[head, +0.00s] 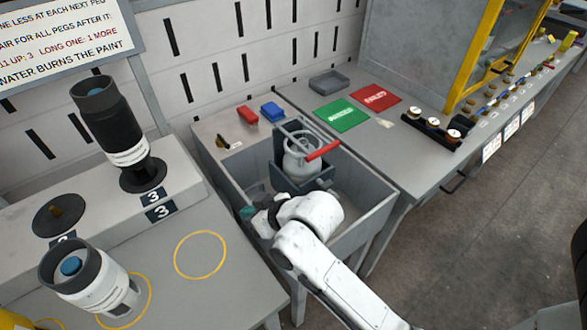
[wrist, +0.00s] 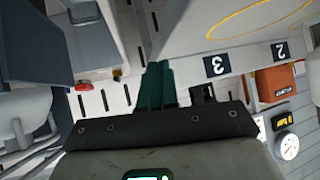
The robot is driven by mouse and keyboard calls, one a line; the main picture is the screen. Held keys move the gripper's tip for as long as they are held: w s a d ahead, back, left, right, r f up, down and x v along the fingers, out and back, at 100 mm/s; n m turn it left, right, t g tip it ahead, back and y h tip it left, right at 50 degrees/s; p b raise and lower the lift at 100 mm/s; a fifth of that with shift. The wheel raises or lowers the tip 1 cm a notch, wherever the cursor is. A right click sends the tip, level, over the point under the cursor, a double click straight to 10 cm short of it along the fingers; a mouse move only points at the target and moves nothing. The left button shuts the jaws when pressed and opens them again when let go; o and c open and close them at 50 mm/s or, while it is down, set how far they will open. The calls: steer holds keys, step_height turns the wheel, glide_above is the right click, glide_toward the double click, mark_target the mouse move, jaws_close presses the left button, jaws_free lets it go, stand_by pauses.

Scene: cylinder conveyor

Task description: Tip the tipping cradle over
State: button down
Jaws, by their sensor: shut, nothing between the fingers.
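The tipping cradle (head: 318,186) is a dark blue-grey open frame standing in a grey trough in the head view. A white rounded cylinder with a ring-shaped top (head: 300,160) sits upright in it. A red handle (head: 323,150) sticks out at the upper right of the cylinder. My gripper (head: 247,212) is over the trough, to the left of and below the cradle in the picture, apart from the red handle. Its teal fingers (wrist: 157,86) are together and empty in the wrist view. My arm hides part of the trough and the cradle's lower front.
The grey trough's wall (head: 372,212) surrounds the cradle. Green (head: 341,116) and red (head: 375,97) mats lie on the right bench. A black-and-white cylinder (head: 112,125) stands on a peg at left.

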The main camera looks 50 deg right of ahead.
steer(key=w+d+r+m+t+h, duration=0.3)
steer(key=w+r+m+t+h, duration=0.35)
steer(key=r, duration=0.25)
steer(key=w+d+r+m+t+h, duration=0.3)
steer(key=w+r+m+t+h, duration=0.25)
steer(key=w+r+m, duration=0.3)
steer(key=s+a+f+m+g+h, duration=0.4)
steer(key=s+f+m+g, duration=0.2)
steer(key=m+g, duration=0.5)
steer(key=s+a+f+m+g+h, duration=0.3)
steer(key=s+f+m+g, duration=0.4)
steer(key=m+g, duration=0.5)
steer(key=s+g+h, duration=0.1)
steer(key=s+g, duration=0.1)
steer(key=g, duration=0.2)
steer(key=shift+a+f, duration=0.25)
steer(key=shift+a, duration=0.15)
steer(key=shift+s+p, duration=0.1)
steer(key=shift+p, duration=0.2)
